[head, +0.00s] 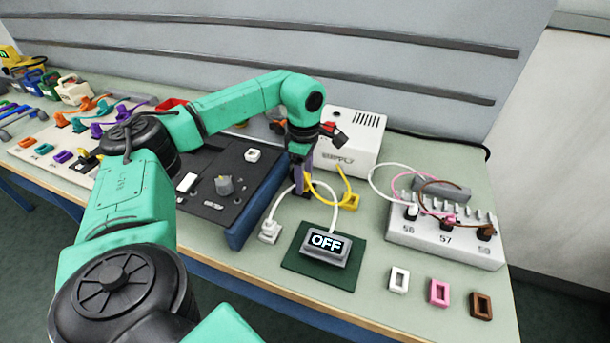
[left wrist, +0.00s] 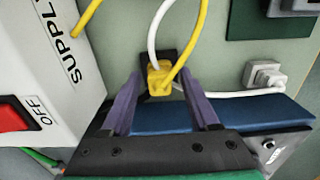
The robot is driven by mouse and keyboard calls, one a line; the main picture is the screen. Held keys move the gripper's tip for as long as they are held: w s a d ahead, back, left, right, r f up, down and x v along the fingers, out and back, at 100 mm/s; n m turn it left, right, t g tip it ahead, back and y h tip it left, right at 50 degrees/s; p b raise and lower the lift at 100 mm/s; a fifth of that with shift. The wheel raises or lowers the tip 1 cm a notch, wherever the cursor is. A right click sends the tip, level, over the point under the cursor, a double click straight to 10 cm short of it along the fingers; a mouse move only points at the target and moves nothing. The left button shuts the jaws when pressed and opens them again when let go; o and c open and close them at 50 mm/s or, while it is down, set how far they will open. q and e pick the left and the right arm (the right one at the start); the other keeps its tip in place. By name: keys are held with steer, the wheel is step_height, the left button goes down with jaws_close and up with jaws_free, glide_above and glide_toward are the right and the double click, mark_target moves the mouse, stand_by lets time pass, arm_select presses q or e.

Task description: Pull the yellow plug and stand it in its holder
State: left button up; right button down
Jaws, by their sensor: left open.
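The yellow plug (left wrist: 158,76) sits in a small black socket (left wrist: 170,55), as the left wrist view shows. My left gripper (head: 302,186) points down there, open, with its two purple fingers (left wrist: 160,102) on either side of the plug and a visible gap to it. In the head view the gripper hides the plug. A yellow cable (left wrist: 196,50) leaves the plug. A yellow rectangular holder (head: 351,204) stands on the bench to the right of the gripper, with the cable looping close above it. My right gripper is not in view.
A white SUPPLY box (head: 350,143) stands behind the gripper. A white plug (head: 269,231) and an OFF display (head: 325,244) on a green mat are in front. White cables pass close to the yellow plug. A numbered socket block (head: 445,238) and white, pink and brown holders (head: 439,292) lie right.

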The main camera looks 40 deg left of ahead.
arm_select(q)
steer(key=shift+p, duration=0.4)
stand_by(0.6)
jaws_close()
stand_by(1.4)
steer(key=o, duration=0.6)
jaws_free()
steer(key=shift+r, duration=0.1)
step_height(320, 180, up, 10)
step_height(320, 180, up, 4)
steer(key=r, duration=0.1)
glide_above(305, 175)
steer(key=shift+s+f+p, duration=0.1)
steer(key=shift+f+p, duration=0.15)
steer(key=shift+p, duration=0.15)
